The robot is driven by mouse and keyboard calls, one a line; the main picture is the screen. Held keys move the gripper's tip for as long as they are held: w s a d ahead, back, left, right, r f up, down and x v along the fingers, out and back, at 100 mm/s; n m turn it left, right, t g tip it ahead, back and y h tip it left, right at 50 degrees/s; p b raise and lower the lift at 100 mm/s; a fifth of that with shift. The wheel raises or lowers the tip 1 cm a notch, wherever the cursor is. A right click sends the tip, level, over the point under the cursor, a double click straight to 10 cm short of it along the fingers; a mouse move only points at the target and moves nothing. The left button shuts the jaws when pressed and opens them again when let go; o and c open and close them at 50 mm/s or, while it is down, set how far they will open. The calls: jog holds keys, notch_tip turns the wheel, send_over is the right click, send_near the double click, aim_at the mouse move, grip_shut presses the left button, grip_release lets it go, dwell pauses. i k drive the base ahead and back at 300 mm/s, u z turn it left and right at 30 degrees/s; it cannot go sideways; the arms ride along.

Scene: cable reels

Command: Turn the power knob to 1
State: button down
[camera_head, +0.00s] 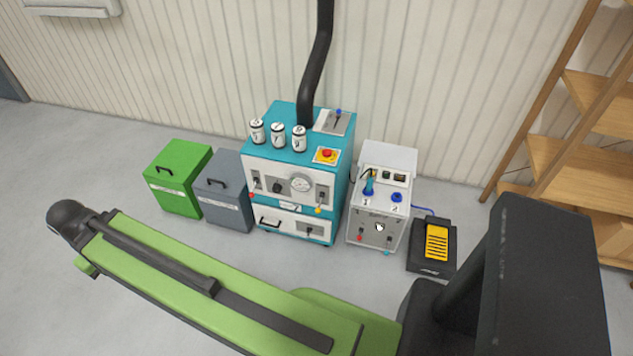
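A teal and white machine (290,155) stands against the wall and has a round black knob (278,188) on its front panel, left of a round gauge. To its right stands a smaller white unit (388,157) with a small pale knob or dial (379,227) on its front, with tiny markings around it. The markings are too small to read, so I cannot tell which one is the power knob or where either points. My green arm crosses the foreground, clear of both machines. My gripper does not show.
A green bin (180,178) and a grey bin (224,190) stand left of the teal machine. A black pedal with a yellow plate (437,243) lies right of the white unit. A wooden shelf (570,150) stands at the right. Open floor lies in front.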

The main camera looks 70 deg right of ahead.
aim_at(277, 187)
jog(key=z, duration=1.9)
